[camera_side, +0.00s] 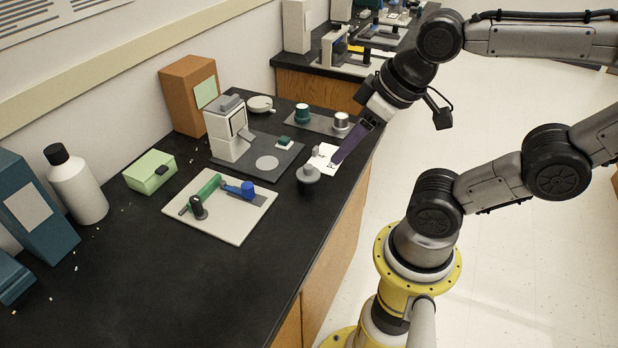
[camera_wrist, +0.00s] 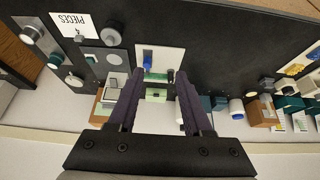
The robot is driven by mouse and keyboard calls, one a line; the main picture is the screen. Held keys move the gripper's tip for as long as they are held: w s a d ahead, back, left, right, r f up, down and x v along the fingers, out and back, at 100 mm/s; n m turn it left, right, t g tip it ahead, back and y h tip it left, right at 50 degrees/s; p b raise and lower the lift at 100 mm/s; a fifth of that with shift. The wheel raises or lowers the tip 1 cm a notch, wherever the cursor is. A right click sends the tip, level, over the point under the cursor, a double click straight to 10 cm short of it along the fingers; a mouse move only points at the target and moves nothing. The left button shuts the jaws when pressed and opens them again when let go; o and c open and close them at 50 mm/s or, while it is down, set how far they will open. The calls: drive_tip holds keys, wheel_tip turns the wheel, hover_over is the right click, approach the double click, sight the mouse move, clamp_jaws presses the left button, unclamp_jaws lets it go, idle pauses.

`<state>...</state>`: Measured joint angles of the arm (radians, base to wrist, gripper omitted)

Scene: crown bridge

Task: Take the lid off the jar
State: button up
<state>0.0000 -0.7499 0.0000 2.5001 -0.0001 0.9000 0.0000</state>
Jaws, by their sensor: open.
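The jar (camera_side: 307,188) is small and dark and stands upright near the counter's front edge. A grey round lid (camera_side: 308,174) with a small knob on top covers it. In the wrist view the grey lid (camera_wrist: 110,37) shows at the upper left, beside the left finger, and hides most of the jar. My gripper (camera_side: 337,160) has purple fingers pointing down and left, above and to the right of the jar. In the wrist view my gripper (camera_wrist: 159,78) has its fingers spread with nothing held, and the lid lies outside the gap.
A white card (camera_side: 322,157) with print lies behind the jar. A grey board (camera_side: 267,163) with a white machine and a pale board (camera_side: 235,232) with green and blue tools lie close by. Bare black counter (camera_side: 150,280) is at the front left.

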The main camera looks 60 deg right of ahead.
idle(0.4)
drive_tip(key=o, duration=0.8)
